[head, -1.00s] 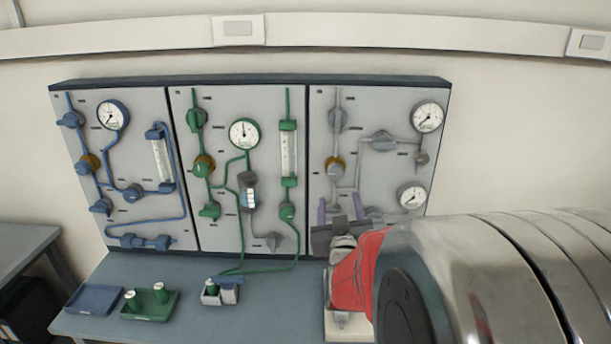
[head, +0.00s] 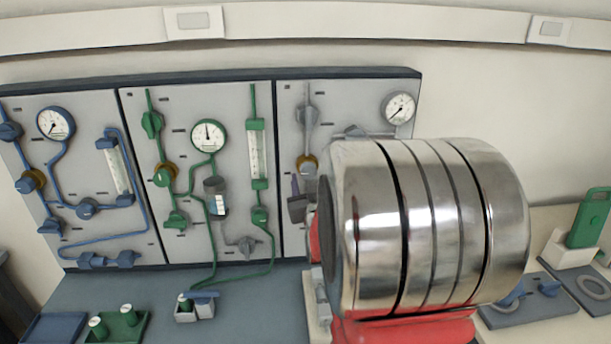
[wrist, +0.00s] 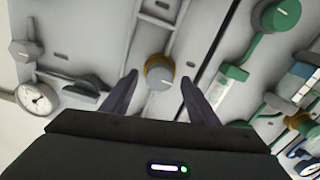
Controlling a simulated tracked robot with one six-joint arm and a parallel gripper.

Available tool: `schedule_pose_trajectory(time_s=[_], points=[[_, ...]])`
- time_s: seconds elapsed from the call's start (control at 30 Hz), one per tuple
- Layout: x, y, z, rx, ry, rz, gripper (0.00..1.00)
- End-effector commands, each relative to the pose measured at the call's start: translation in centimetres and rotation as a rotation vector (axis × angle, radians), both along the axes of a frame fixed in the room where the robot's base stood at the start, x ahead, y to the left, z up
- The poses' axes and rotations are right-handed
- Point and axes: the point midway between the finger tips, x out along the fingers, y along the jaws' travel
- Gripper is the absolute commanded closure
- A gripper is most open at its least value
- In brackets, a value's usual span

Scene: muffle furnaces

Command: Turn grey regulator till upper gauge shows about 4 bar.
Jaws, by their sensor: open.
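The grey regulator (head: 307,163), a grey knob on a brass collar, is on the right-hand panel. In the wrist view the regulator (wrist: 160,72) shows between the two fingertips, with a gap on each side. My gripper (wrist: 159,80) is open and empty, its purple fingers pointing at the panel. In the head view my gripper (head: 297,187) shows just below the regulator, partly hidden by my arm. The upper gauge (head: 399,107) is at the panel's top right; its needle is too small to read surely. A white gauge (wrist: 36,97), apparently the upper one, shows in the wrist view.
Grey pipes and a grey valve (wrist: 85,86) lie beside the regulator. The green panel's parts, including a green knob (wrist: 280,14), are close on the wrist view's right. My arm hides the right panel's lower part. A green phone-like object (head: 588,218) stands at the right.

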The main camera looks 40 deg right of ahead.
Motion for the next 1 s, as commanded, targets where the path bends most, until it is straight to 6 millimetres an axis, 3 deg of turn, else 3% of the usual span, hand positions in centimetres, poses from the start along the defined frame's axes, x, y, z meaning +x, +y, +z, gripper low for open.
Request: schedule_pose_trajectory(time_s=[0.4, 1.0], points=[[0.24, -0.5, -0.03, 0.0, 0.001, -0.001, 0.46], [0.2, -0.52, -0.03, 0.0, 0.001, -0.001, 0.87]])
